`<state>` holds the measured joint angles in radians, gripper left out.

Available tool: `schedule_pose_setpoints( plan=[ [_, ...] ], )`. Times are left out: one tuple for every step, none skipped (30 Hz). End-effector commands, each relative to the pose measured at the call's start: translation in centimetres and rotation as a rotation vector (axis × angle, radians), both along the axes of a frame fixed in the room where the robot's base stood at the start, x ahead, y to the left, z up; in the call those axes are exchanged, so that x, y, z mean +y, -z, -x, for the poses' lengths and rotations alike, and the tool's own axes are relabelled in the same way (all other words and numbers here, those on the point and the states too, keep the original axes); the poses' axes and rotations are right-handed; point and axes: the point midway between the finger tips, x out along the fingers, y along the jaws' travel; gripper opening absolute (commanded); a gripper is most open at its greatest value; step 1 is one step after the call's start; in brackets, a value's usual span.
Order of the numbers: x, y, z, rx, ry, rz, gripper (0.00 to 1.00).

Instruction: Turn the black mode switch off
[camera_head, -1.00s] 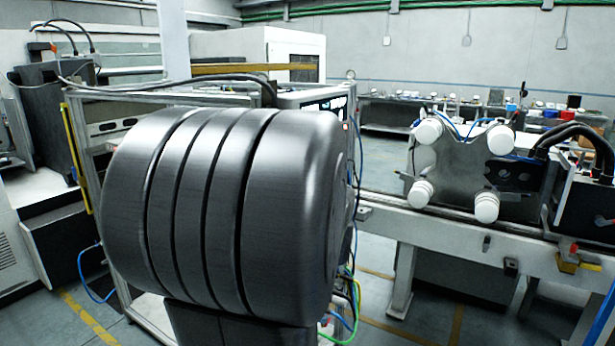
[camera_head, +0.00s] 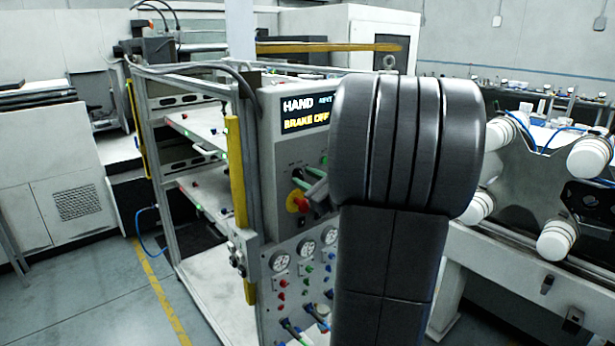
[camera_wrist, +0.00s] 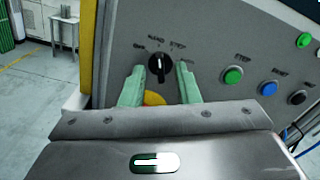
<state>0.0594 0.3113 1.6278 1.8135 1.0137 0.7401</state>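The black mode switch (camera_wrist: 159,68) is a round knob on the grey control panel (camera_wrist: 215,50), with a light pointer mark standing about upright, toward the label that appears to read HAND. Small labels sit around its top. My gripper (camera_wrist: 160,70) has two green fingers standing apart, one on each side of the switch in the wrist view. I cannot tell whether they touch it. In the head view my gripper (camera_head: 314,184) is at the panel front, and the switch is hard to make out there. The panel display (camera_head: 306,114) reads HAND and BRAKE OFF.
A red button with a yellow ring (camera_head: 297,201) sits just below the fingers. Green (camera_wrist: 233,75), blue (camera_wrist: 268,87) and black (camera_wrist: 297,97) buttons are to the right. Gauges (camera_head: 306,248) and valves fill the lower panel. A yellow post (camera_head: 235,170) edges the panel's left.

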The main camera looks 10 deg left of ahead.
Motion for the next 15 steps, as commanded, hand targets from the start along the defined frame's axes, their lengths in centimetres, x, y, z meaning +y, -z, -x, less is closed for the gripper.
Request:
schedule_pose_setpoints(
  plan=[
    [0.12, 0.0, -0.08, 0.0, 0.0, 0.0, 0.29],
    [0.14, 0.01, -0.1, 0.0, 0.0, 0.0, 0.29],
    [0.15, 0.02, -0.12, 0.0, 0.0, 0.0, 0.29],
    [0.15, 0.03, -0.12, 0.001, 0.0, 0.001, 0.29],
    [0.13, 0.03, -0.12, 0.001, 0.0, 0.001, 0.29],
    [0.13, 0.03, -0.11, 0.0, 0.0, 0.0, 0.29],
    [0.12, 0.03, -0.11, 0.0, 0.0, 0.0, 0.29],
    [0.12, 0.03, -0.11, 0.0, 0.0, 0.0, 0.29],
    [0.11, 0.02, -0.11, 0.0, 0.0, 0.0, 0.23],
    [0.11, 0.01, -0.11, 0.0, 0.0, 0.0, 0.17],
    [0.11, 0.01, -0.11, 0.0, 0.001, 0.0, 0.11],
    [0.11, 0.01, -0.11, 0.0, 0.0, 0.0, 0.04],
    [0.1, 0.01, -0.1, 0.0, 0.0, 0.0, 0.0],
    [0.1, 0.01, -0.1, 0.0, 0.0, 0.0, 0.0],
    [0.1, 0.01, -0.1, 0.0, 0.0, 0.0, 0.0]
  ],
)
